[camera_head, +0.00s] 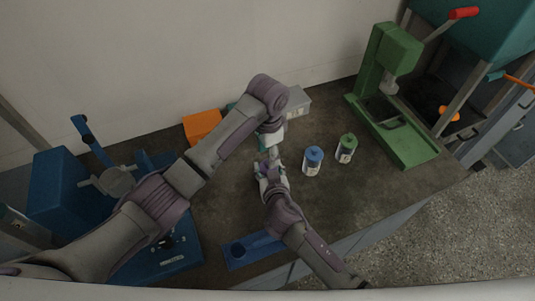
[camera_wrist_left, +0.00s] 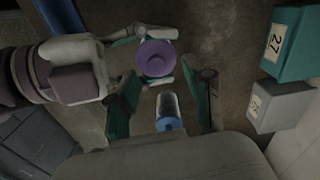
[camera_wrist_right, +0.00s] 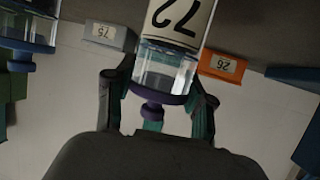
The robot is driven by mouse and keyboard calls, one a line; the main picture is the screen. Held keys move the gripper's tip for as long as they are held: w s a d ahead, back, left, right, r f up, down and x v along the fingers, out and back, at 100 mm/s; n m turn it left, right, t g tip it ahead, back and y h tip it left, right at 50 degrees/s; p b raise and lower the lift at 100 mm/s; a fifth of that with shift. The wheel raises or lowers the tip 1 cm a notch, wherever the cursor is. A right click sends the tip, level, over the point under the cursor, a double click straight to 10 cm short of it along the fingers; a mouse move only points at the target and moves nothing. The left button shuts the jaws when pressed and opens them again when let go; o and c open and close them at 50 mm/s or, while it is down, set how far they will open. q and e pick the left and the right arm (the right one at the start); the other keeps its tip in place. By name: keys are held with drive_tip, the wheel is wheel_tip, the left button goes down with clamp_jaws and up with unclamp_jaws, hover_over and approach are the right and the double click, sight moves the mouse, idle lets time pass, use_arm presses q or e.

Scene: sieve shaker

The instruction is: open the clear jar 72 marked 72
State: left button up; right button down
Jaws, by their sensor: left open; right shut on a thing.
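The clear jar 72 (camera_wrist_right: 168,68) has a purple lid (camera_wrist_right: 158,93) and a white label reading 72, upside down in the right wrist view. My right gripper (camera_wrist_right: 157,118) is shut on this jar, one finger on each side. In the left wrist view the purple lid (camera_wrist_left: 155,58) shows from above, between the right gripper's fingers. My left gripper (camera_wrist_left: 165,108) is open, with teal fingers apart and nothing held; the lid lies just ahead of its fingertips. In the head view the arms hide most of the jar between left gripper (camera_head: 268,148) and right gripper (camera_head: 265,172).
A blue-lidded jar (camera_head: 312,160) and a green-lidded jar (camera_head: 346,148) stand right of the grippers. An orange box (camera_head: 202,125) and a grey box (camera_head: 297,102) are behind. A green press (camera_head: 395,100) stands right, blue machinery (camera_head: 65,185) left. The bench front is partly clear.

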sight(267, 160)
drive_tip(key=shift+r, duration=0.1)
use_arm(q)
wheel_tip(267, 160, up, 11)
drive_tip(key=shift+f, duration=0.15)
use_arm(e)
drive_tip(key=shift+c, duration=1.6)
unclamp_jaws()
